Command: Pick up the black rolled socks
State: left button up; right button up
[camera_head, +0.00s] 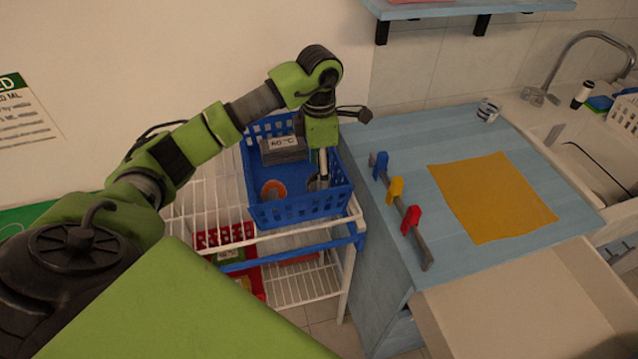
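My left gripper (322,166) points down into the blue basket (300,212) on the white wire rack. Its fingers are seen nearly edge-on, so I cannot tell whether they are open or shut. A small dark object (313,183) lies at the fingertips, against the basket's right side. It may be the black rolled socks, but it is mostly hidden by the gripper and basket wall. I cannot tell whether the fingers touch it. My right gripper is not in view.
The basket also holds a dark grey box labelled 60°C (284,150) and an orange round item (272,188). Right of it, a blue counter (462,140) carries a rail with blue, yellow and red clips (396,190) and a yellow mat (492,197). An open drawer (520,310) juts out in front.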

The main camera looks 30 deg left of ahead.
pick_arm(q)
jog(key=shift+w+f, duration=0.1)
jog(key=shift+f, duration=0.15)
jog(key=shift+f+p, duration=0.8)
jog(key=shift+f, duration=0.1)
notch_tip(320, 180, down, 2)
jog(key=shift+f+p, duration=0.15)
jog(key=shift+p, duration=0.25)
jog(key=shift+f, duration=0.5)
jog(key=c, duration=0.9)
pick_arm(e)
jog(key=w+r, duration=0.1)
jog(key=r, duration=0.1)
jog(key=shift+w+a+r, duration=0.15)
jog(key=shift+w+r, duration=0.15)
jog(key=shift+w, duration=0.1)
